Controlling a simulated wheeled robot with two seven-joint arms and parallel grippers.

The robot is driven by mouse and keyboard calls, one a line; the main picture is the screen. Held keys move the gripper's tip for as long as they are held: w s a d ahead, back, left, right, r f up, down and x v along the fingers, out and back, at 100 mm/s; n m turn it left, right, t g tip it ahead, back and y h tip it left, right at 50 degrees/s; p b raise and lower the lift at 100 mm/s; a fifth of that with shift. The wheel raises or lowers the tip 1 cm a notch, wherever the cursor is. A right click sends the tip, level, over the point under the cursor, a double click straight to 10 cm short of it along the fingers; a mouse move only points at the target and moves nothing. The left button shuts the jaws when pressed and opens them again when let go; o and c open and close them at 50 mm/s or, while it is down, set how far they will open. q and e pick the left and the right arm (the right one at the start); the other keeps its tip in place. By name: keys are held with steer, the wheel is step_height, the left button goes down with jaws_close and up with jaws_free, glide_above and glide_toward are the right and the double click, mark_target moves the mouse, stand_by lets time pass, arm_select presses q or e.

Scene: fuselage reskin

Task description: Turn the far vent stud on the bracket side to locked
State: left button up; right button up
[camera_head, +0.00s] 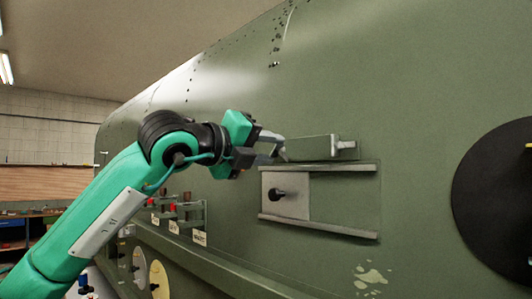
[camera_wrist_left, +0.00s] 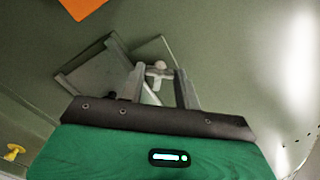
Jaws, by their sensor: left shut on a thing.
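My left gripper (camera_head: 277,146) reaches in from the left to the green fuselage side, at the left end of a green box-shaped housing (camera_head: 312,147). In the left wrist view, its two fingers (camera_wrist_left: 158,88) stand either side of a small pale stud (camera_wrist_left: 158,68) with a crossbar and are shut on it. In the head view the fingers hide this stud. A small fitting (camera_head: 345,144) shows at the housing's right end. I cannot read a locked mark or the stud's setting. My right gripper is not in view.
Below the housing, a pale sliding plate (camera_head: 297,204) with a black knob (camera_head: 277,193) sits between two rails. A large black disc (camera_head: 500,195) is at the right. Labelled brackets with red parts (camera_head: 172,208) stand at lower left. An orange patch (camera_wrist_left: 82,5) shows in the wrist view.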

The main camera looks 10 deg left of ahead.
arm_select(q)
steer(key=shift+f+m+b, duration=0.3)
steer(key=shift+m+b, duration=0.8)
steer(key=shift+b, duration=0.15)
steer(key=m+b, duration=0.2)
steer(key=shift+r+m, duration=0.1)
steer(key=shift+m, duration=0.2)
steer(key=m+b, duration=0.1)
steer(key=m, duration=0.1)
steer(key=shift+r+m, duration=0.1)
steer(key=shift+m, duration=0.2)
steer(key=shift+m+b, duration=0.6)
steer(key=shift+m, duration=0.8)
steer(key=shift+r, duration=0.1)
steer(key=o, duration=1)
